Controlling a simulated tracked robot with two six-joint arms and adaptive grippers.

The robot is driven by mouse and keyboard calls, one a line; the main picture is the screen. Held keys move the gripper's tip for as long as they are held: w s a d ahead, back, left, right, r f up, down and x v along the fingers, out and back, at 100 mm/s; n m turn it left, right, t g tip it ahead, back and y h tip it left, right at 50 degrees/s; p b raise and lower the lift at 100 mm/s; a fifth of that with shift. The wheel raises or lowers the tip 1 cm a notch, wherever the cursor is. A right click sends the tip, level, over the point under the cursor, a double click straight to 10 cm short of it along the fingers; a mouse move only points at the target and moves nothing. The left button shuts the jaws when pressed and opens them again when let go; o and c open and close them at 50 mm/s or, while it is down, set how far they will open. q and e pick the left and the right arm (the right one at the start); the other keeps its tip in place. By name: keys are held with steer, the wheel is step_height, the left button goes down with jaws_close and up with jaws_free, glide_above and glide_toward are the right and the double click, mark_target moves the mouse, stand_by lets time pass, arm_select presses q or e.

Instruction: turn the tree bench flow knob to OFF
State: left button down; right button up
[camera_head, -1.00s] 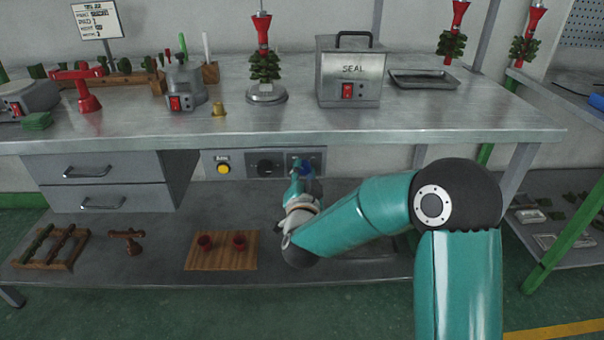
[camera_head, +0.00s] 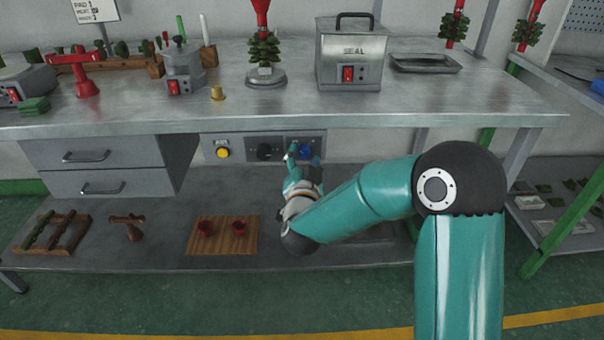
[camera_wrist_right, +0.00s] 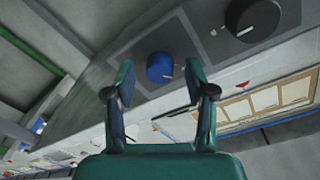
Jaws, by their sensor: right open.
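The control panel under the bench edge carries a yellow button (camera_head: 223,153), a black knob (camera_head: 265,151) and a blue knob (camera_head: 306,151). The task names a flow knob; I cannot read the labels to tell which one it is. In the right wrist view the blue knob (camera_wrist_right: 160,67) lies just beyond my right gripper (camera_wrist_right: 158,75), roughly between its fingertips, with a pale pointer line. The black knob (camera_wrist_right: 253,19) is at upper right. The right gripper (camera_head: 292,153) is open and empty, close to the panel. My left gripper is not in view.
The metal bench (camera_head: 440,112) overhangs the panel. Drawers (camera_head: 95,152) stand to the left. The lower shelf (camera_head: 160,258) holds a wooden board (camera_head: 222,247) with two red cups. A SEAL box (camera_head: 348,62) stands on the bench above.

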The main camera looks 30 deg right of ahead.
steer(key=v, duration=1.1)
steer(key=shift+s, duration=0.1)
step_height(320, 180, down, 24)
steer(key=a+n+g+y, duration=0.2)
steer(key=n+g+y, duration=0.2)
steer(key=n+y, duration=0.1)
steer(key=s+a+f+n+g+y, duration=0.1)
steer(key=s+a+f+g+y, duration=0.1)
steer(key=s+a+f+y, duration=0.3)
steer(key=s+a+f+n+g+y, duration=0.1)
steer(key=s+a+f+n+g, duration=0.2)
steer(key=f, duration=0.5)
steer(key=s+a+f+n+g+y, duration=0.25)
steer(key=s+a+g, duration=0.25)
steer(key=s+a, duration=0.45)
steer(key=a+p+v, duration=0.2)
steer(key=p+v, duration=1.2)
steer(key=a+r+p+v, duration=0.1)
steer(key=a+p+v, duration=0.2)
steer(key=p+v, duration=1)
steer(key=shift+w+r+y+p, duration=0.25)
steer(key=shift+r+y+p, duration=0.25)
steer(key=shift+r, duration=0.15)
